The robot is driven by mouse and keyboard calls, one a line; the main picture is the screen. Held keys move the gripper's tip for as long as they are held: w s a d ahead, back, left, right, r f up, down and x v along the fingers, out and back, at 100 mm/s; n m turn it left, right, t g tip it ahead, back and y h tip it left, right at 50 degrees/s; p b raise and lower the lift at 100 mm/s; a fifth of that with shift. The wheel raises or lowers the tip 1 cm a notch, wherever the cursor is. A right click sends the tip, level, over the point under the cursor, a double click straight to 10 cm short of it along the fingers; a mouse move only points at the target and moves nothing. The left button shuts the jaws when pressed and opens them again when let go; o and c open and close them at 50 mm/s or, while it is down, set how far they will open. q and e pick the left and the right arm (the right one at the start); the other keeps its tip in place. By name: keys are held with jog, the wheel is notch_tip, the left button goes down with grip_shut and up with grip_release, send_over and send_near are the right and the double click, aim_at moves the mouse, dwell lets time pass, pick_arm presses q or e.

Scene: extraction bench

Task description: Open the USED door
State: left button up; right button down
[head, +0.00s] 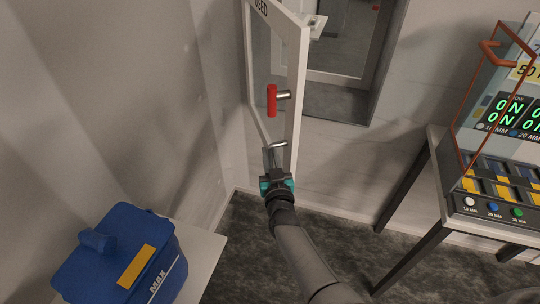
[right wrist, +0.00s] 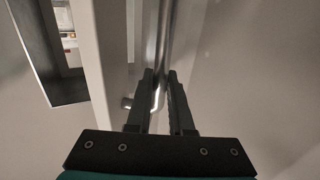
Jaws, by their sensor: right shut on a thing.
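The USED door (head: 297,85) is a white-framed panel with a clear pane, its "USED" lettering at the top edge of the head view. It stands swung out from the wall at an angle, with an opening showing behind it. My right gripper (head: 276,160) is at the lower part of the door, shut on a metal bar handle (head: 277,146). In the right wrist view, the fingers (right wrist: 160,85) close around the upright bar (right wrist: 165,35), beside the white door frame (right wrist: 91,50). My left gripper is not in view.
A red handle (head: 272,100) on a metal stub shows at the door. The opening (head: 340,45) is behind it, right. A blue MAX box (head: 115,262) sits on a white surface at lower left. A bench with a lit display (head: 518,112) stands right. Dark floor lies between.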

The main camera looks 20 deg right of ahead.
jog(key=c, duration=0.8)
grip_release()
jog(key=s, duration=0.5)
jog(key=s+a, duration=0.1)
jog(key=s, duration=0.4)
jog(key=s+a+p, duration=0.1)
jog(key=s, duration=0.4)
